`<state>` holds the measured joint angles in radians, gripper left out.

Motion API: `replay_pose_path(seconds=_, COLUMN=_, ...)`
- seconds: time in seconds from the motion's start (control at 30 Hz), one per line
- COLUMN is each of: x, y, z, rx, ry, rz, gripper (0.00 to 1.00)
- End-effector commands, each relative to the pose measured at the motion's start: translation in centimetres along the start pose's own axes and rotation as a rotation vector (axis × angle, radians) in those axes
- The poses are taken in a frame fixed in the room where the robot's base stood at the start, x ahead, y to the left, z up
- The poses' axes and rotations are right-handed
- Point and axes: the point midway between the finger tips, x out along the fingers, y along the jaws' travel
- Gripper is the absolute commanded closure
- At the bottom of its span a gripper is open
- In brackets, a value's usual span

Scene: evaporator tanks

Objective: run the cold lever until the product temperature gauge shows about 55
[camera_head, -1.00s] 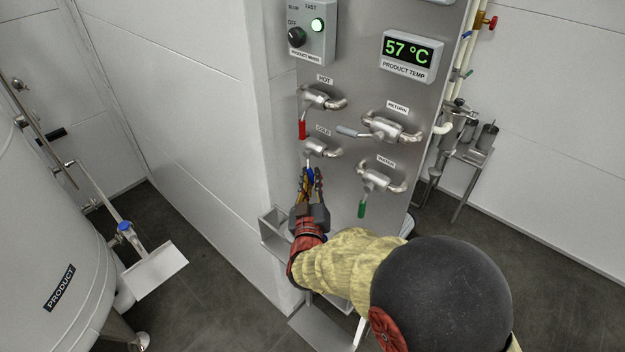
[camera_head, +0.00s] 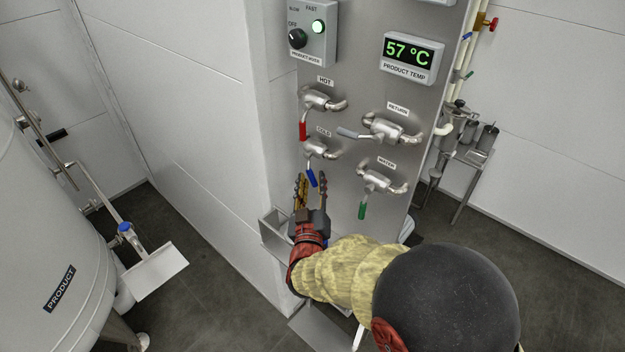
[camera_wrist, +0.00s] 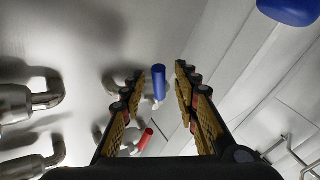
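The product temperature gauge (camera_head: 408,52) reads 57 °C in green digits in the head view. The cold lever's blue handle (camera_head: 311,178) hangs down from its valve (camera_head: 319,149), under the COLD label. My gripper (camera_head: 311,184) is open, just below the valve. Its two fingers stand apart on either side of the blue handle's lower end, with nothing visibly gripped. In the wrist view the blue handle (camera_wrist: 158,82) shows between the fingertips, with a gap to each. How deep the handle sits between the fingers is hard to tell.
The hot lever's red handle (camera_head: 303,130) hangs just above. The return lever (camera_head: 348,133) points left and the green water lever (camera_head: 362,210) hangs down at right. A metal tray (camera_head: 272,228) sits below left.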

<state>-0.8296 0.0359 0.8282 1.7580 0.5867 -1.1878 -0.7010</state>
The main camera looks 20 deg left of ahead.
Motion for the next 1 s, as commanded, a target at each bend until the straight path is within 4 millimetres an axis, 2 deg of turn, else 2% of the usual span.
replay_pose_path(seconds=0.3, x=-6.4, y=-0.1, z=0.0, rx=0.000, ry=0.001, rz=-0.003, gripper=0.69)
replay_pose_path(seconds=0.5, x=-9.4, y=-0.1, z=0.0, rx=0.000, ry=0.001, rz=-0.003, gripper=0.69)
replay_pose_path(seconds=0.7, x=-10.6, y=0.0, z=0.1, rx=-0.001, ry=0.000, rz=-0.001, gripper=0.69)
replay_pose_path(seconds=0.93, x=-10.7, y=0.0, z=0.1, rx=-0.001, ry=0.000, rz=0.000, gripper=0.69)
replay_pose_path(seconds=1.0, x=-10.6, y=0.0, z=0.0, rx=-0.001, ry=0.000, rz=0.000, gripper=0.72)
